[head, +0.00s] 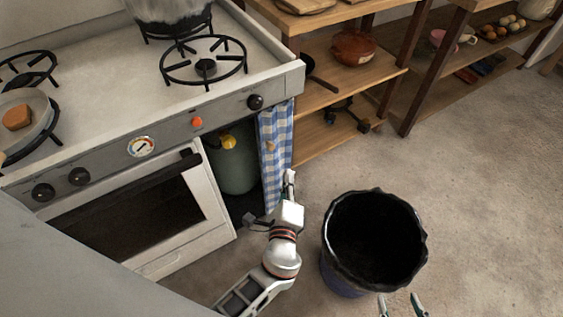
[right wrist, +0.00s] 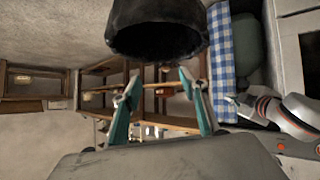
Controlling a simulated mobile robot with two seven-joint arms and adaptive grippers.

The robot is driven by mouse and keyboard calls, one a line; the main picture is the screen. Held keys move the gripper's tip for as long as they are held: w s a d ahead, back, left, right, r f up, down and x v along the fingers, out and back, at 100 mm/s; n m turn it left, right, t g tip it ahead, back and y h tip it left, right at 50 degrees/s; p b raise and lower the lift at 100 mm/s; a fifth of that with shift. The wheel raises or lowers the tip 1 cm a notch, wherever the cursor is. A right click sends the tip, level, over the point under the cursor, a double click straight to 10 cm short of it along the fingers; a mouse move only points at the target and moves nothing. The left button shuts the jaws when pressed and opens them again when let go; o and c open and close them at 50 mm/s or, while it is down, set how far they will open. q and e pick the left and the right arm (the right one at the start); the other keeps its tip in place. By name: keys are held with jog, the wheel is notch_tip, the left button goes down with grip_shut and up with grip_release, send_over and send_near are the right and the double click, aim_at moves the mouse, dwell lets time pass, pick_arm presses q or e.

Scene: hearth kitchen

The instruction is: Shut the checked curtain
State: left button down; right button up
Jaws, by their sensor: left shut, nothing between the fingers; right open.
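The blue-and-white checked curtain (head: 276,125) hangs bunched at the right side of the opening beside the oven. A small tan piece (head: 270,146) shows on it. The left part of the opening is uncovered and shows a green gas cylinder (head: 232,165) with a yellow top. My left gripper (head: 289,178) is shut at the curtain's lower right edge; I cannot tell if it touches the cloth. The curtain also shows in the right wrist view (right wrist: 219,50), with my left arm beside it. My right gripper (head: 402,305) is open and empty, low near the bin.
A black-lined bin (head: 372,245) stands on the floor right of my left gripper. The white stove (head: 115,85) holds a pot (head: 170,10) and a pan (head: 22,122). Wooden shelves (head: 335,75) stand right of the curtain. The floor at the right is clear.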

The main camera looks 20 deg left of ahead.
pick_arm(q)
jog(key=x, duration=0.9)
jog(key=a, duration=0.1)
jog(key=s+a+r, duration=0.1)
jog(key=a+p, duration=0.1)
jog(key=shift+s+r, duration=0.35)
jog(key=shift+s, duration=0.05)
pick_arm(e)
jog(key=shift+s+d+f, duration=0.2)
jog(key=shift+s+f, duration=0.1)
jog(key=shift+s, duration=0.2)
pick_arm(q)
jog(key=shift+a, duration=0.1)
jog(key=s+a+b, duration=0.1)
jog(key=s+a, duration=0.9)
jog(key=s, duration=0.3)
jog(key=shift+s+a, duration=0.15)
jog(key=shift+a, duration=0.05)
pick_arm(e)
jog(key=shift+w+a+r, duration=0.2)
jog(key=shift+w, duration=0.2)
pick_arm(q)
jog(key=shift+a, duration=0.1)
